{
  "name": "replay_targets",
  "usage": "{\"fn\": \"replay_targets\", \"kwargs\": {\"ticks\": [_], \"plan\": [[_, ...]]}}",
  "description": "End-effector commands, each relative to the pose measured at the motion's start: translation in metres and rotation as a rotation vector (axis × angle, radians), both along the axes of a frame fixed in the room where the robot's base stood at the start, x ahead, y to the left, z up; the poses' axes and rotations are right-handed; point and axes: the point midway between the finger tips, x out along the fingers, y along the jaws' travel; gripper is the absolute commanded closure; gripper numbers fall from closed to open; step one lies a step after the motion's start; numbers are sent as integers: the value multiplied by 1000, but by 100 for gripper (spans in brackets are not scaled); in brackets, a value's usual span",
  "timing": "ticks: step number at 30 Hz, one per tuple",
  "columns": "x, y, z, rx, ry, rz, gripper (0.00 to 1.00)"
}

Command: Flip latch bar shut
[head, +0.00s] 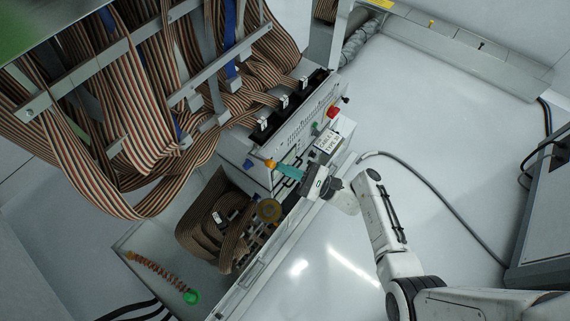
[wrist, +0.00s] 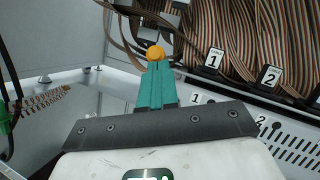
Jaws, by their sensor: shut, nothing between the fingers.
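My gripper (head: 280,168) has teal fingers pressed together, at the front of the white handler unit (head: 258,172). In the wrist view the shut fingers (wrist: 156,68) point away from me. An orange ball knob (wrist: 155,52) shows right at their tips. It also shows in the head view (head: 270,164), at the left end of the fingers. I cannot tell whether the fingers touch it. The knob may belong to the latch bar; the bar itself is not clear, partly hidden behind my fingers.
Striped ribbon cables (head: 140,100) hang over metal racks above the unit. Black numbered connectors (wrist: 213,60) line its top. A red button (head: 333,112) sits on its right end. An open bay (head: 140,240) below holds coiled cable and a brass-coloured disc (head: 268,210). The white floor at right is mostly clear.

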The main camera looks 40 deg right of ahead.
Motion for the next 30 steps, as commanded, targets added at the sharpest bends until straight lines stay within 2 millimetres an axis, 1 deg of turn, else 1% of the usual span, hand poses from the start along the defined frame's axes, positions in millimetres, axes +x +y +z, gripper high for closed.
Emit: {"fn": "replay_targets", "kwargs": {"ticks": [1,17,30], "plan": [[0,1,16,-10,28,1,100],[10,4,52,-112,342,3,100],[28,10,80,-204,619,3,100]]}}
